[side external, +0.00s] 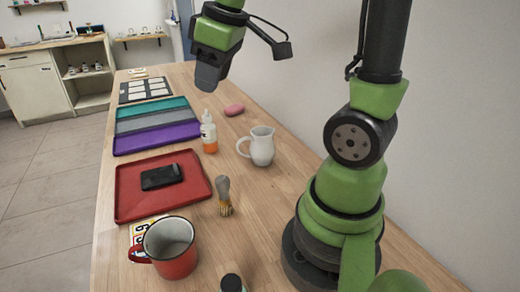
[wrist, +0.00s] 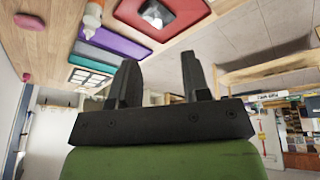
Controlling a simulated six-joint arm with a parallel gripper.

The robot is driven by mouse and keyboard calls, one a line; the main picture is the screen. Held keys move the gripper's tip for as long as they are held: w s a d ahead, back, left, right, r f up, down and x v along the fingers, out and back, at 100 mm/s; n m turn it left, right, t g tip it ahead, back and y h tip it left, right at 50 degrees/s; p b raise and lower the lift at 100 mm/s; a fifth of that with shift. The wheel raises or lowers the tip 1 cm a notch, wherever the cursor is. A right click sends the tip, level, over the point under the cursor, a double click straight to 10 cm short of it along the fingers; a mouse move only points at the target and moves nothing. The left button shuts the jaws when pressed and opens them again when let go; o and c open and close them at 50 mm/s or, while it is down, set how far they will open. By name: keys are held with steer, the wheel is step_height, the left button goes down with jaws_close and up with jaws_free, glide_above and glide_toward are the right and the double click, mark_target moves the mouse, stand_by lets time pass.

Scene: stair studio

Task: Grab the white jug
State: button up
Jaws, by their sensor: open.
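The white jug (side external: 260,147) stands upright on the wooden table, with its handle toward the left, in the side external view. My gripper (side external: 208,82) is in the air above the table, up and to the left of the jug in that view, and apart from it. In the wrist view my gripper (wrist: 160,80) shows two black fingers spread apart with nothing between them. I cannot see the jug in the wrist view.
Near the jug stand a bottle with orange contents (side external: 209,135), a pink soap-like piece (side external: 234,110) and a brush (side external: 223,196). A red tray (side external: 130,206) holds a black object (side external: 162,177). A red mug (side external: 172,258) stands at the front. Bare wood surrounds the jug.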

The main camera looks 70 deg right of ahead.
steer(key=w+d+f+n+g, duration=0.2)
steer(key=w+d+f+n, duration=0.1)
steer(key=d+f, duration=0.25)
steer(key=n+g, duration=0.2)
steer(key=n, duration=0.2)
glide_toward(237, 147)
steer(key=shift+s+d+f, duration=0.25)
steer(key=shift+d, duration=0.35)
step_height(237, 147, down, 4)
steer(key=shift+r, duration=0.15)
steer(key=shift+w+a+f, duration=0.15)
steer(key=shift+f, duration=1.4)
steer(key=shift+w+a+f, duration=0.1)
steer(key=shift+w+f, duration=0.05)
steer(key=shift+f, duration=1.4)
jaws_close()
